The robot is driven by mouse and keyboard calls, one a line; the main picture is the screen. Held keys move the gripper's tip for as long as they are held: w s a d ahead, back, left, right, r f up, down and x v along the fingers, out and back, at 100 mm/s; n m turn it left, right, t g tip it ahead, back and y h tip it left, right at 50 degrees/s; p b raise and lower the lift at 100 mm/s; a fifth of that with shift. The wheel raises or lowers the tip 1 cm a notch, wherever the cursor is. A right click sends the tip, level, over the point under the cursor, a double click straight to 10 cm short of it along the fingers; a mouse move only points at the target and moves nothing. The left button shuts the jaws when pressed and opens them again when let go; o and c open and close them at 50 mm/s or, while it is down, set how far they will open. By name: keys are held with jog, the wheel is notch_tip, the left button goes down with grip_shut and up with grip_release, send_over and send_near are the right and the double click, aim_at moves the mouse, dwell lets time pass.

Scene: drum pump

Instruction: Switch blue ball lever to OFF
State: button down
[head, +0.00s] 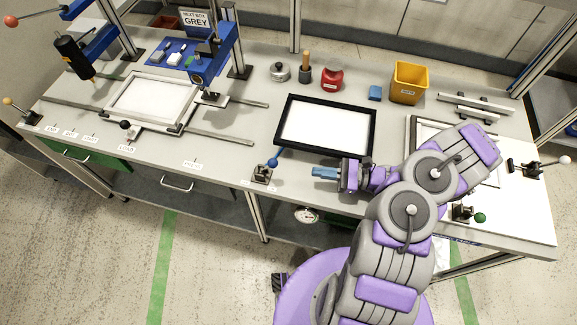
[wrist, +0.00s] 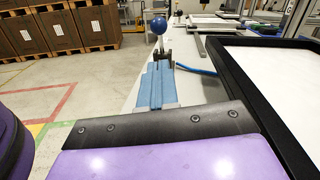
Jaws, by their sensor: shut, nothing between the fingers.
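The blue ball lever (head: 273,161) stands on a small dark base near the front edge of the bench, left of my gripper in the head view. Its blue ball (wrist: 159,26) shows on top of its post in the wrist view, straight beyond my fingers. My gripper (head: 314,173) has blue fingers pressed together with nothing between them. It points left toward the lever, with a gap between fingertips and lever. In the wrist view the shut fingers (wrist: 155,85) hide part of the lever's base. Small labels lie beside the base, too small to read.
A black-framed white screen (head: 327,128) lies just behind my gripper. A green ball lever (head: 479,217) stands at the right front. A blue press (head: 213,60) and another framed screen (head: 150,100) are at the left. The bench front between lever and gripper is clear.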

jog(key=b+x, duration=0.2)
jog(key=x, duration=0.8)
jog(key=shift+r, duration=0.15)
